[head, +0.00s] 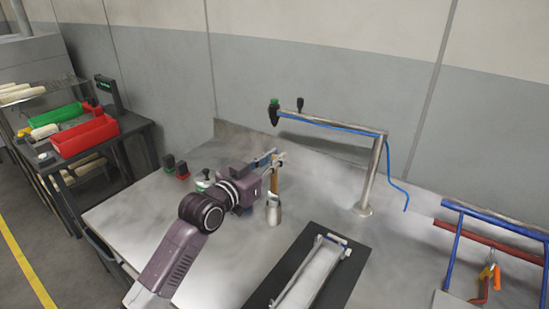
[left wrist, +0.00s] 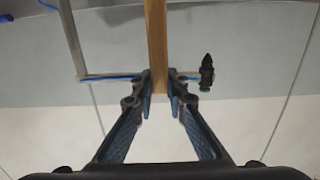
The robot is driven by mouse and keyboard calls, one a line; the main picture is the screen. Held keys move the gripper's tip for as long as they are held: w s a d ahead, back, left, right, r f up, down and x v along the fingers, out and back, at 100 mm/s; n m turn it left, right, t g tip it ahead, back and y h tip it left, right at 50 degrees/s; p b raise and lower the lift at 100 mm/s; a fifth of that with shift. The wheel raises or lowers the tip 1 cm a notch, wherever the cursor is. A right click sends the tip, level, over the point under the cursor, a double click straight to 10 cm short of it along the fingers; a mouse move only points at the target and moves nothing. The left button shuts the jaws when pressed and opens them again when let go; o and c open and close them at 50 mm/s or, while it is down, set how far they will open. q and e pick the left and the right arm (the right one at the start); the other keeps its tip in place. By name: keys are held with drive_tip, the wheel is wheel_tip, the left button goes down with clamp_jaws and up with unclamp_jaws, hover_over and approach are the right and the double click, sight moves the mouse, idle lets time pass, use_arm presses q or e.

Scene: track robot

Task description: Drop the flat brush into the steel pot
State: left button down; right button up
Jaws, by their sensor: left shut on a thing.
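My left gripper (head: 272,159) is shut on the flat brush, holding it by its wooden handle (head: 275,181) above the workbench. In the left wrist view the handle (left wrist: 157,40) runs between the fingertips (left wrist: 157,88) and out of the picture at the top. My right gripper is not in view.
A steel post (head: 373,175) with a horizontal arm and blue hose stands behind right. A black mat (head: 336,279) with a metal frame lies in front right. Small dark and red items (head: 176,168) stand left of the gripper. A blue and red rack (head: 490,228) is far right.

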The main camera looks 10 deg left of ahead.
use_arm(q)
drive_tip(key=c, duration=1.8)
unclamp_jaws()
drive_tip(key=shift+c, duration=0.2)
drive_tip(key=shift+s+a+r+p, duration=0.1)
drive_tip(key=shift+s+a+p, duration=0.05)
drive_tip(key=shift+s+p, duration=0.2)
drive_tip(key=p+v, duration=0.3)
drive_tip(key=v, duration=0.6)
drive_tip(key=shift+s, duration=0.2)
drive_tip(key=shift+w+f, duration=0.1)
drive_tip(key=shift+f, duration=0.15)
